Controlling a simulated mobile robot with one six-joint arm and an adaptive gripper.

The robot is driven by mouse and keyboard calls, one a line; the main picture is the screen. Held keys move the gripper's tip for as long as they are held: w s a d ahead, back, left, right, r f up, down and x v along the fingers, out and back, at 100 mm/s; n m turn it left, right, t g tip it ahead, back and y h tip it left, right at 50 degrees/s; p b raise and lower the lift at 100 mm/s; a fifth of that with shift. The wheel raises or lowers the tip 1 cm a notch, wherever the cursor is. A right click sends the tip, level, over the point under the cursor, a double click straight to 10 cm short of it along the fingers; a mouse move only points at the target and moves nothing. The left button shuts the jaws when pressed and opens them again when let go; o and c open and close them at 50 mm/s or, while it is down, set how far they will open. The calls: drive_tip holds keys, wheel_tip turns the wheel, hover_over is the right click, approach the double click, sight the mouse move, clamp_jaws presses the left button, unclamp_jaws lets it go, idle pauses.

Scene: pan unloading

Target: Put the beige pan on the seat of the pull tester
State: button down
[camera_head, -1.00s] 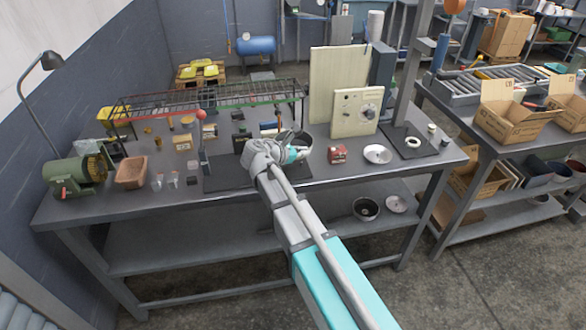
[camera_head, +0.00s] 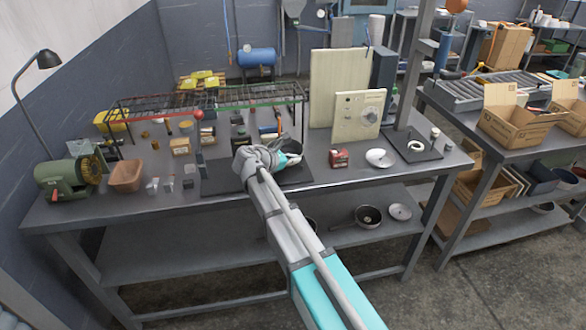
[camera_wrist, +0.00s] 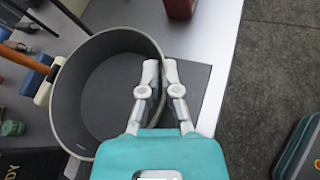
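The pan (camera_wrist: 105,88) looks grey, with a beige handle root (camera_wrist: 44,92), and fills the left of the wrist view, its empty inside facing me. My gripper (camera_wrist: 161,70) has its fingers close together at the pan's right rim, one on each side of the wall; it looks shut on it. In the head view my gripper (camera_head: 283,160) is over the front of the bench, and my arm largely hides the pan. A tall grey column (camera_head: 424,70) on a black plate (camera_head: 432,153) with a white ring (camera_head: 415,145) stands at the right, possibly the pull tester and its seat.
A red box (camera_head: 339,158) and a white lid-like dish (camera_head: 380,158) lie between my gripper and the column. A dial panel (camera_head: 358,115) stands behind them. A lower shelf holds another pan (camera_head: 368,216).

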drive_tip(key=shift+w+a+f+b, duration=0.3)
drive_tip(key=shift+w+f+b, duration=0.1)
drive_tip(key=shift+f+b, duration=0.35)
drive_tip(key=shift+d+f+b, duration=0.1)
drive_tip(key=shift+f+b, duration=1.15)
drive_tip(key=shift+b, duration=0.05)
drive_tip(key=c, duration=0.8)
unclamp_jaws()
drive_tip(key=shift+s+f, duration=0.1)
